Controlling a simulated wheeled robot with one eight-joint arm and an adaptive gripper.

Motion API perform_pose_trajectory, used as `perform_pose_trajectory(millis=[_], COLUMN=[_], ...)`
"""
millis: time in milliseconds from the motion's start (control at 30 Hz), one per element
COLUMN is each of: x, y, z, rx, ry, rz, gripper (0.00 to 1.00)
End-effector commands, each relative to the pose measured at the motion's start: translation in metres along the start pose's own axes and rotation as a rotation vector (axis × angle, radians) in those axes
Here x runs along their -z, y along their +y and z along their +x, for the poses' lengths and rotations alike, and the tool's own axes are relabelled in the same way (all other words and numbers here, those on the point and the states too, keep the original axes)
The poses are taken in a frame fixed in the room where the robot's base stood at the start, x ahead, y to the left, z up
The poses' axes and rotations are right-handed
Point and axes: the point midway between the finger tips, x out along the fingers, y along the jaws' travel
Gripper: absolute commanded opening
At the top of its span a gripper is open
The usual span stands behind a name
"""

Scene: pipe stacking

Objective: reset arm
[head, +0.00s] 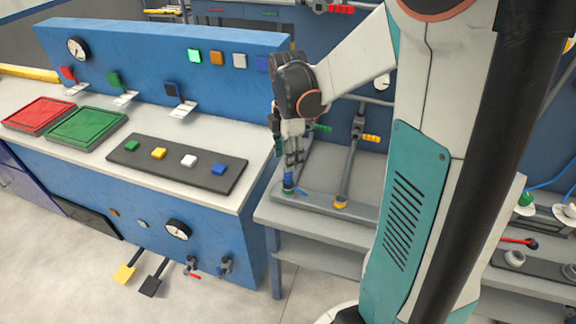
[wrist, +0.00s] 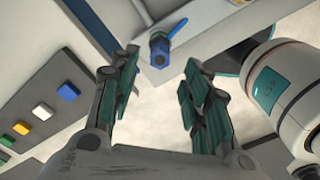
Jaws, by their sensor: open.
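My gripper (head: 292,155) hangs pointing down over the grey bench right of the blue console. In the wrist view my gripper (wrist: 160,75) has its two teal-padded fingers spread wide, with nothing between them but floor. A short pipe piece with a blue handle (head: 288,182) stands on the left end of the bench's grey rail, just below the fingertips. The same blue-handled piece (wrist: 160,50) shows beyond the fingertips in the wrist view, apart from both fingers. My arm links hide part of the bench's right side in the head view.
The blue console (head: 150,220) with a dark button strip (head: 175,165) stands close on the left. A taller pipe with a yellow handle (head: 370,138) rises from the rail to the right. Red (head: 38,114) and green (head: 88,127) trays lie farther left. Open floor is in front.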

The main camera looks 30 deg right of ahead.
Motion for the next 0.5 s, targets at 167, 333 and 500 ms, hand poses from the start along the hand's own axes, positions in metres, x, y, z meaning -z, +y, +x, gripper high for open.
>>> perform_pose_trajectory(millis=[167, 333, 500], x=[0.0, 0.0, 0.0], y=[0.0, 0.0, 0.0], z=[-0.032, -0.05, -0.057], rx=[0.0, 0.0, 0.0], ry=[0.0, 0.0, 0.0], rz=[0.0, 0.0, 0.0], gripper=[0.43, 0.43, 0.43])
